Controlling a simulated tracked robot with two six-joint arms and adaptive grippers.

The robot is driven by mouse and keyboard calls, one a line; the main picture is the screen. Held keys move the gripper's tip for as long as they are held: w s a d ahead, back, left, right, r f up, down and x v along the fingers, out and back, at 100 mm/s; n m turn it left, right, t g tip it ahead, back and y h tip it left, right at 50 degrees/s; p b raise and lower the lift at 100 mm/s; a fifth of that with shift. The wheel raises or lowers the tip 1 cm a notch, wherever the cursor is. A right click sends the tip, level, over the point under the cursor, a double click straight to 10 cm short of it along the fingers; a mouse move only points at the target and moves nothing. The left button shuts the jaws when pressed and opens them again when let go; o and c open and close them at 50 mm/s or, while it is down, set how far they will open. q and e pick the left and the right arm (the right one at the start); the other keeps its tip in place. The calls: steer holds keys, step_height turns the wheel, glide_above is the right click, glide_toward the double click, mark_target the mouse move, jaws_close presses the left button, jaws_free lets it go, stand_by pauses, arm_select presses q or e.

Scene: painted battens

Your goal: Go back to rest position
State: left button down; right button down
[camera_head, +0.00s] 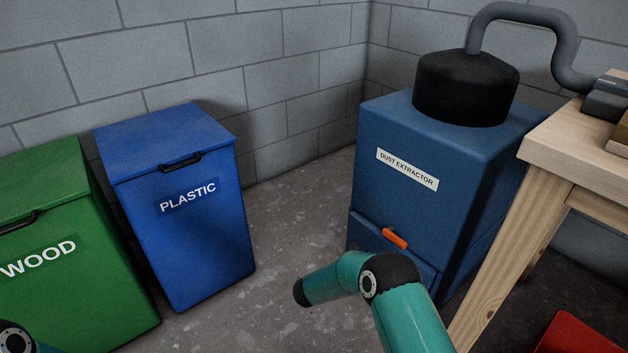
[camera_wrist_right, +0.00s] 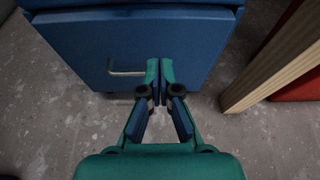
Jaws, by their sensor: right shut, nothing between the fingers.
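My right arm (camera_head: 405,310) reaches in from the bottom of the head view, bent above the floor in front of the dust extractor. Its gripper cannot be made out there. In the right wrist view my right gripper (camera_wrist_right: 160,70) is shut and empty, its fingertips together. They appear in front of the blue front of the dust extractor (camera_wrist_right: 200,40), just right of a pale bar handle (camera_wrist_right: 126,71). I cannot tell whether they touch it. Only a piece of my left arm (camera_head: 14,338) shows at the lower left corner; my left gripper is out of view.
The dust extractor (camera_head: 405,205) stands by the wall with an orange handle (camera_head: 394,238) low down. A wooden workbench (camera_head: 560,150) is at right, with a red object (camera_head: 580,335) below. A blue PLASTIC bin (camera_head: 190,240) and green WOOD bin (camera_head: 80,290) stand left. Floor between is clear.

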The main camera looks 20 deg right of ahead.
steer(key=s+a+f+m+g+y, duration=0.3)
steer(key=s+a+f+y, duration=0.1)
steer(key=s+f, duration=0.4)
steer(key=s+a+f+m+g+y, duration=0.2)
steer(key=s+a+f+g+y, duration=0.15)
steer(key=s+f, duration=0.45)
steer(key=s+a+r+m+y, duration=0.4)
steer(key=s+a+m+y, duration=0.6)
steer(key=s+a+m, duration=0.4)
steer(key=s+d+r+m+t+p, duration=0.1)
steer(key=r+m+p, duration=0.2)
steer(key=r+p, duration=1.6)
steer(key=s+d+r+m+p, duration=0.1)
steer(key=d+r+m+p, duration=0.1)
steer(key=r+p, duration=1.7)
steer(key=shift+r+m+t+h, duration=0.35)
steer(key=shift+r+m, duration=0.15)
steer(key=shift+m, duration=0.1)
